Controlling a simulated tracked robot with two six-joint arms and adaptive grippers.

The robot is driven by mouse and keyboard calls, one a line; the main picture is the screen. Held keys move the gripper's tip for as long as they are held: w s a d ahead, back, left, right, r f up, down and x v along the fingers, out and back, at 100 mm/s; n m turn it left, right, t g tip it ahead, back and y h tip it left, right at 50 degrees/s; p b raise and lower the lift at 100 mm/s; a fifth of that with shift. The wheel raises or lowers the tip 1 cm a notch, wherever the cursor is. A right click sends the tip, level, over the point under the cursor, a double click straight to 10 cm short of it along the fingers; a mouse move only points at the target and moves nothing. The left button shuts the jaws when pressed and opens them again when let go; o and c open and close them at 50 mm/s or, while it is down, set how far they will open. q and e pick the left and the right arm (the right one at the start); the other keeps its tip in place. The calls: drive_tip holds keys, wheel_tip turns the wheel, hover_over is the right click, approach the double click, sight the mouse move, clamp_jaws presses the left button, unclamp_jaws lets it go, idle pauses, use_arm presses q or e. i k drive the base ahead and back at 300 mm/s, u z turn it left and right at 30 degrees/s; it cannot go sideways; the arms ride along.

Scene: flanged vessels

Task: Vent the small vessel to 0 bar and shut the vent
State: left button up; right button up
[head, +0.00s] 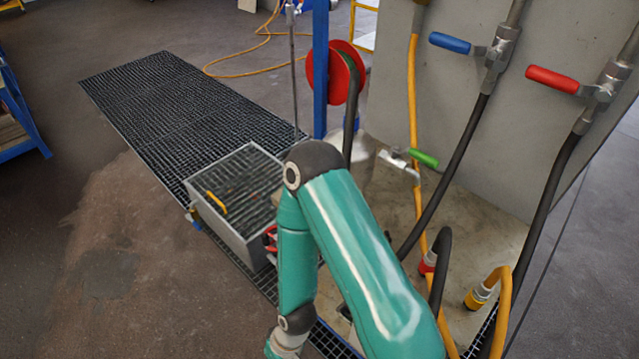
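No small vessel can be made out for certain; a pale shape (352,147) shows behind my arm's elbow, mostly hidden. A small valve with a green lever (424,158) sits just right of it, low in front of the grey panel. Whether it is the vent, and whether it is open, I cannot tell. No pressure gauge is readable. One teal arm of mine comes in from the bottom right, bends at the elbow and drops to the bottom edge. Its wrist is cut off there, so its gripper is out of frame. My other gripper is not in view.
On the grey panel (455,120) are a blue-handled valve (450,42) and a red-handled valve (552,79) with black hoses. A yellow hose (412,90) hangs nearby. A grey bin (235,235) stands on the floor grating (150,95). A blue post (320,70) carries a red reel (345,60).

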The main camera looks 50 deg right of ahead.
sight(429, 161)
drive_tip(key=z, duration=0.05)
drive_tip(key=k, duration=0.45)
drive_tip(key=u, duration=0.55)
drive_tip(key=i, duration=0.15)
drive_tip(key=z, duration=2.6)
drive_tip(key=k, duration=1.25)
drive_tip(key=u, duration=0.45)
drive_tip(key=i, duration=1)
drive_tip(key=u, duration=0.1)
